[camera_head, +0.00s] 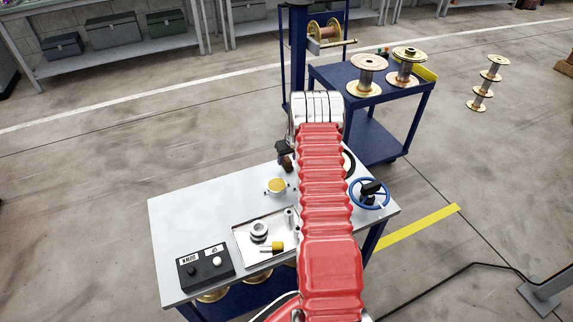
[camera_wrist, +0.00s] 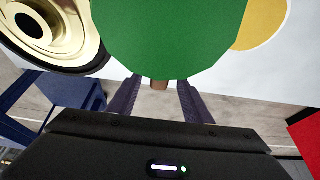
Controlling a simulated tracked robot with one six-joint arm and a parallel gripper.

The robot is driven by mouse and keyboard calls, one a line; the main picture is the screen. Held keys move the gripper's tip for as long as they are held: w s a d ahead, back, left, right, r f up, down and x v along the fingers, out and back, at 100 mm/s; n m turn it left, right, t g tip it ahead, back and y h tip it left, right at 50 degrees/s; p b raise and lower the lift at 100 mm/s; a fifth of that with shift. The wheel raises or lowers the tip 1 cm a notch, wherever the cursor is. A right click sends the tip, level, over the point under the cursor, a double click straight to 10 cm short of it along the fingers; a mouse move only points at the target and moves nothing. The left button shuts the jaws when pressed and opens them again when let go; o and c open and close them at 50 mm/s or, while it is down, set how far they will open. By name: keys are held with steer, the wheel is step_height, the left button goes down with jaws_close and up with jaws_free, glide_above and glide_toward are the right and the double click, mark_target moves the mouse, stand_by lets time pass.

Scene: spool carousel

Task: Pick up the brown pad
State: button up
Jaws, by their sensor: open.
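In the wrist view my gripper (camera_wrist: 158,90) is open, its two dark fingers apart. A small brown piece (camera_wrist: 159,85), which may be the brown pad, shows between the fingertips. It is mostly hidden by a large green disc (camera_wrist: 170,35), and I cannot tell if the fingers touch it. In the head view a small brown thing (camera_head: 287,163) sits at the far edge of the grey table (camera_head: 185,225), beside my arm. My gripper is mostly hidden there.
A gold spool (camera_wrist: 62,30) and a yellow disc (camera_wrist: 262,22) flank the green disc. On the table are a yellow-topped cup (camera_head: 276,186), a metal tray (camera_head: 248,247), a black button box (camera_head: 205,268) and a blue handwheel (camera_head: 384,203). A blue cart (camera_head: 335,77) with spools stands behind.

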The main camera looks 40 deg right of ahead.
steer(key=shift+c, duration=0.3)
jaws_close()
stand_by(0.5)
